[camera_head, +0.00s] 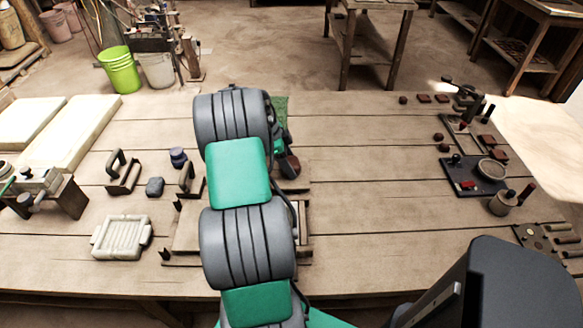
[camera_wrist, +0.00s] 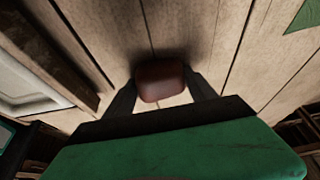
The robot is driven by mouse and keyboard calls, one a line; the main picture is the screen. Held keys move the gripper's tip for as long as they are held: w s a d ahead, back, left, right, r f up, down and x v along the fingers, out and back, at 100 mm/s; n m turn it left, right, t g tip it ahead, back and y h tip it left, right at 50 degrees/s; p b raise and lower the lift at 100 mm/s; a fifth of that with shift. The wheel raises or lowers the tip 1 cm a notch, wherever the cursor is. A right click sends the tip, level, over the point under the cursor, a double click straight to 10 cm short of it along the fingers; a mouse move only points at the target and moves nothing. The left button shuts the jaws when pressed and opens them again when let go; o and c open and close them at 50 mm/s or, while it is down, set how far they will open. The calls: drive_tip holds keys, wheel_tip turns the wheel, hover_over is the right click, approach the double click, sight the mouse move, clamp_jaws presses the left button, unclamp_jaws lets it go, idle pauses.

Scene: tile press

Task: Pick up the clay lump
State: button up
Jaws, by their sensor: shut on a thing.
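The clay lump (camera_wrist: 160,80) is a reddish-brown rounded block in the wrist view. My gripper (camera_wrist: 160,88) has a dark finger on each side of it and is shut on it. Planks show behind the lump, with a dark shadow around it; I cannot tell if it touches the table or hangs just above.
The wooden table (camera_head: 370,200) is clear right of my arm. A pale ribbed tray (camera_head: 122,237), a dark handled tool (camera_head: 123,173) and a small dark block (camera_head: 155,187) lie left. A dark press-like stand (camera_head: 474,176) and several small red-brown pieces are at right.

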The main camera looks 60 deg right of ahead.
drive_tip(key=c, duration=0.6)
drive_tip(key=shift+r, duration=0.1)
drive_tip(key=shift+c, duration=0.2)
